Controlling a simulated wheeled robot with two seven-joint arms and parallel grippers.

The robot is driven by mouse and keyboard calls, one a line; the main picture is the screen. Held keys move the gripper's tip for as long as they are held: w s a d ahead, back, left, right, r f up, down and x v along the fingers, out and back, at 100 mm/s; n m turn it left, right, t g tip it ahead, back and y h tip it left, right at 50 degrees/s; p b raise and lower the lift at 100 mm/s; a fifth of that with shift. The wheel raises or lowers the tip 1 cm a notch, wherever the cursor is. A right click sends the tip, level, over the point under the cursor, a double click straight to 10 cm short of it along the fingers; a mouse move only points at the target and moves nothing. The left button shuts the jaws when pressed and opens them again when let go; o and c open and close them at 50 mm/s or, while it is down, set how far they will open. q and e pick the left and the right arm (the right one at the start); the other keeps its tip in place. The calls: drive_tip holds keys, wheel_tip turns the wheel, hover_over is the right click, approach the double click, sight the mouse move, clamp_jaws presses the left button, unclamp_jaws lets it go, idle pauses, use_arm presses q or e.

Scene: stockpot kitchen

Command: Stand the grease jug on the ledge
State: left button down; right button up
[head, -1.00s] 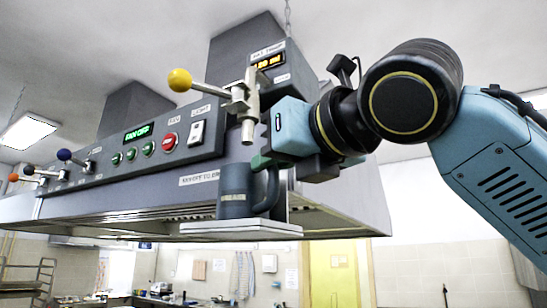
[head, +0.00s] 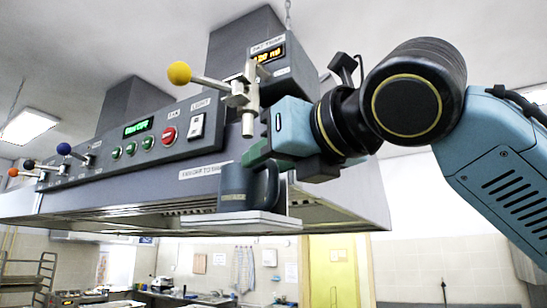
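The grease jug (head: 235,198) is a dark grey-blue mug shape with a label on its front. It is upright over the pale ledge (head: 205,222) in front of the hood, and its base appears to touch it. My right gripper (head: 262,158) comes in from the right, with its green fingers at the jug's upper right side, by the rim and handle. The fingers overlap the jug in this view, so I cannot tell whether they hold it. My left gripper is not in view.
A yellow-knobbed lever (head: 180,73) sticks out above the jug, close to my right gripper. The hood's panel (head: 160,130) has several buttons and more levers (head: 64,149) at the left. The ledge's left end is bare.

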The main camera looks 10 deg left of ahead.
drive_tip(key=shift+s+d, duration=0.1)
drive_tip(key=b+v, duration=0.3)
drive_tip(key=v, duration=1)
drive_tip(key=shift+b, duration=0.4)
drive_tip(key=shift+s+r, duration=0.15)
drive_tip(key=v, duration=0.7)
drive_tip(key=shift+p, duration=0.45)
drive_tip(key=p+v, duration=0.1)
drive_tip(key=v, duration=0.6)
idle(1.0)
